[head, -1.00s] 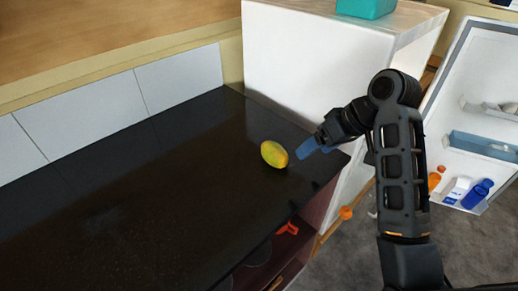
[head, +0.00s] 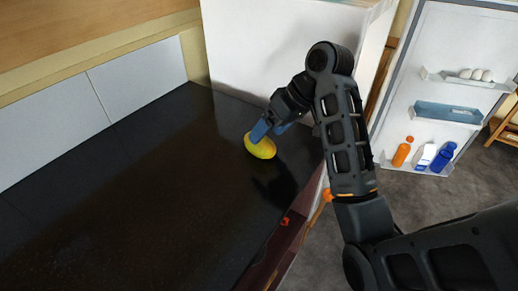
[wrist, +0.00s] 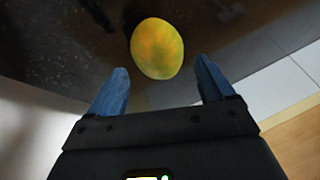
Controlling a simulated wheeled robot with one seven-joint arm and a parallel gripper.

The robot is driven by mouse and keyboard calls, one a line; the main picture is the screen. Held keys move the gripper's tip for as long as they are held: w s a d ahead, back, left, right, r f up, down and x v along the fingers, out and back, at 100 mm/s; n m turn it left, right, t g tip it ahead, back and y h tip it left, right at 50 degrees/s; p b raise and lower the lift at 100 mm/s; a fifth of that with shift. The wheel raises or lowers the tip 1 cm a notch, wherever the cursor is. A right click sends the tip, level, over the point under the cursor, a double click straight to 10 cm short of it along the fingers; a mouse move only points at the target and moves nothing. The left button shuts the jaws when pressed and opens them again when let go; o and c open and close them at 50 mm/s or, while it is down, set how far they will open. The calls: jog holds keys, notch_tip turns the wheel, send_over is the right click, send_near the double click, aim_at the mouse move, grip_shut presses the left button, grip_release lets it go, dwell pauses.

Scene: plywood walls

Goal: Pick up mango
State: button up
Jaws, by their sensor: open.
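The mango (head: 260,147) is yellow with a green tinge and lies on the black countertop (head: 150,200). In the wrist view the mango (wrist: 157,48) is just beyond the blue fingertips, about midway between them. My gripper (head: 268,130) is open with its blue fingers at the mango's upper edge in the head view. In the wrist view my gripper (wrist: 160,85) has nothing between its fingers. I cannot tell whether a finger touches the mango.
A white cabinet side (head: 285,50) stands behind the counter. An open fridge door (head: 440,70) with eggs and several bottles is at the right. White tiles (head: 140,75) line the back wall. The counter left of the mango is clear.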

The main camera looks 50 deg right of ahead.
jog(key=shift+p+x, duration=0.5)
jog(key=shift+x, duration=1.45)
jog(key=shift+s+d+f, duration=0.1)
jog(key=shift+c, duration=0.4)
jog(key=c, duration=0.9)
